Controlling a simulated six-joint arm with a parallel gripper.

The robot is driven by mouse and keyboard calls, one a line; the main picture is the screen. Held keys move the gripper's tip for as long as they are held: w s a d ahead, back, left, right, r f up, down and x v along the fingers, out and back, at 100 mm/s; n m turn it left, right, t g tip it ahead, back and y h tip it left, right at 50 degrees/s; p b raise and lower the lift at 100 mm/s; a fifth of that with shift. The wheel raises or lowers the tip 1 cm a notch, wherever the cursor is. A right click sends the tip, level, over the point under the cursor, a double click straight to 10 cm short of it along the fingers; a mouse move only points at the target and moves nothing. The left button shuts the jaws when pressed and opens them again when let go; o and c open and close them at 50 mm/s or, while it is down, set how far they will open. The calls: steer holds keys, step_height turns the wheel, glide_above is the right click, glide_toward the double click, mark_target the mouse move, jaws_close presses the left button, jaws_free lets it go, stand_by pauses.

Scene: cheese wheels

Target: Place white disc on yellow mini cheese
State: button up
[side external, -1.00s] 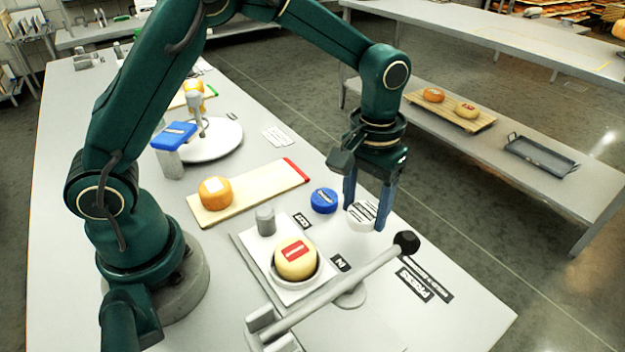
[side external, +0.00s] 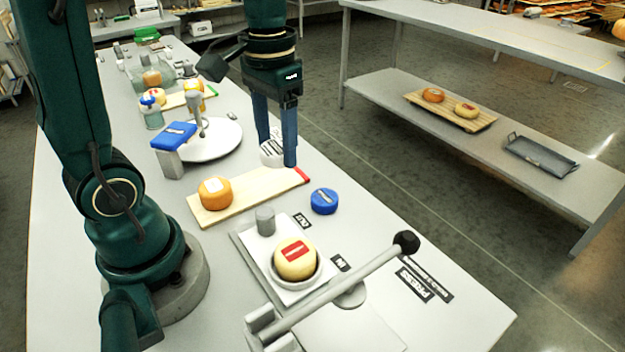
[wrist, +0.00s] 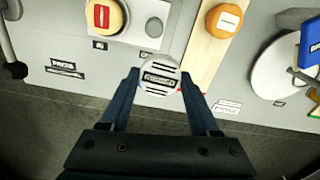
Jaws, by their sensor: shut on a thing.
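My gripper (side external: 277,150) is shut on the white disc (side external: 270,153), a short round piece with a dark printed label. I hold it near the red-ended edge of the wooden board. In the wrist view the white disc (wrist: 159,76) sits between the two fingertips. A yellow mini cheese with a red label (side external: 295,258) sits in a round white dish on the press plate, nearer the camera than my gripper. It also shows at the upper left in the wrist view (wrist: 103,16). My gripper is well apart from it.
An orange cheese (side external: 215,193) sits on the wooden board (side external: 258,190). A blue disc (side external: 324,201) lies on the table beside it. The press lever (side external: 345,287) slants across the front. A round white stand (side external: 215,143) and more small cheeses are farther back.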

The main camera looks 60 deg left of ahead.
steer(key=s+r, duration=0.3)
steer(key=s, duration=0.1)
glide_above(296, 250)
steer(key=shift+n, duration=0.3)
step_height(296, 250, down, 6)
steer(key=shift+f, duration=2.2)
steer(key=shift+f, duration=0.1)
steer(key=o, duration=1.3)
steer(key=shift+o, duration=0.2)
